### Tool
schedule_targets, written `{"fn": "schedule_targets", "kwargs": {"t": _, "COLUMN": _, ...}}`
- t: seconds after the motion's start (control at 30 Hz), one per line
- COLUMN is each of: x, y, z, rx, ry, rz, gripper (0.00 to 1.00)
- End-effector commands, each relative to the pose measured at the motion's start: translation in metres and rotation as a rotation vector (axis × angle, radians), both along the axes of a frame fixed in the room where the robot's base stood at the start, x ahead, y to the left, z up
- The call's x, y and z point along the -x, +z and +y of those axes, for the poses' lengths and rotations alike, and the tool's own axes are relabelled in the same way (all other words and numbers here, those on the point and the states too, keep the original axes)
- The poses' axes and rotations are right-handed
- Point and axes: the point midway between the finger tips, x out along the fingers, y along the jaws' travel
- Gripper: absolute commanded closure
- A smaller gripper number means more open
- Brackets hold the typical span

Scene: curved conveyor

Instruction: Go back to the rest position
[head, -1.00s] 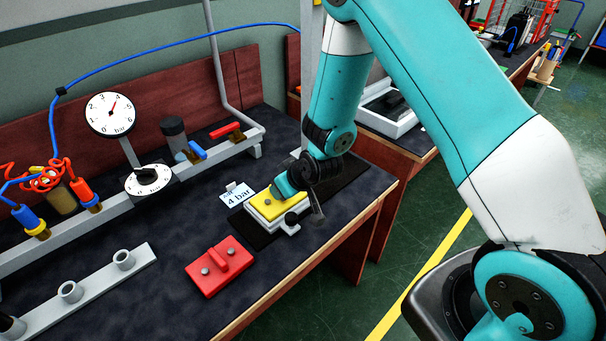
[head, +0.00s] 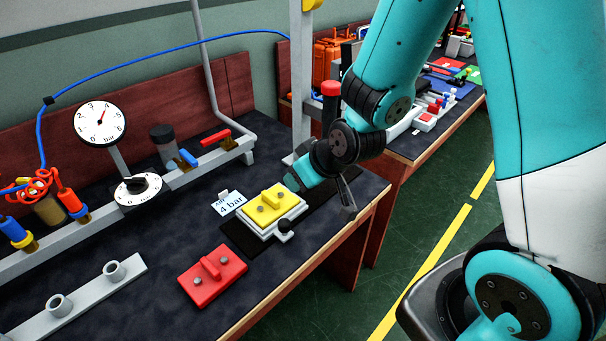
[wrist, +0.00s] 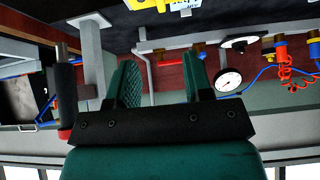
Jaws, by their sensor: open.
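My gripper (wrist: 160,82) is open and empty in the wrist view, its two green fingers apart with nothing between them. In the head view my arm reaches in from the right, and its wrist end is just right of the yellow plate and above the bench; the fingertips are mostly hidden there. The yellow plate (head: 262,207) with a raised handle sits on a pale block on a dark mat. A red plate (head: 212,282) with a handle lies on the bench in front of it.
A gauge (head: 101,124), a dial (head: 138,189) and a grey rail with valves stand along the bench's back. A grey holder strip (head: 85,295) lies front left. A post with a red cap (head: 330,88) rises near my arm. A second bench stands behind right.

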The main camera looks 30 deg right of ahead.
Motion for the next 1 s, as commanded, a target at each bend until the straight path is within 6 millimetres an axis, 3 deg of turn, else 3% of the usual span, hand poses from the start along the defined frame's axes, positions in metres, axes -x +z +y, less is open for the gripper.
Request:
{"fn": "schedule_targets", "kwargs": {"t": 0.3, "x": 0.000, "y": 0.002, "z": 0.002, "rx": -0.003, "ry": 0.002, "rz": 0.002, "gripper": 0.54}}
{"fn": "schedule_targets", "kwargs": {"t": 0.47, "x": 0.015, "y": 0.028, "z": 0.024, "rx": -0.056, "ry": 0.045, "rz": 0.069, "gripper": 0.54}}
{"fn": "schedule_targets", "kwargs": {"t": 0.57, "x": 0.044, "y": 0.060, "z": 0.050, "rx": -0.103, "ry": 0.111, "rz": 0.165, "gripper": 0.54}}
{"fn": "schedule_targets", "kwargs": {"t": 0.7, "x": 0.102, "y": 0.104, "z": 0.078, "rx": -0.130, "ry": 0.229, "rz": 0.322, "gripper": 0.54}}
{"fn": "schedule_targets", "kwargs": {"t": 0.9, "x": 0.174, "y": 0.143, "z": 0.085, "rx": -0.082, "ry": 0.358, "rz": 0.483, "gripper": 0.54}}
{"fn": "schedule_targets", "kwargs": {"t": 1.0, "x": 0.191, "y": 0.151, "z": 0.083, "rx": -0.057, "ry": 0.388, "rz": 0.521, "gripper": 0.54}}
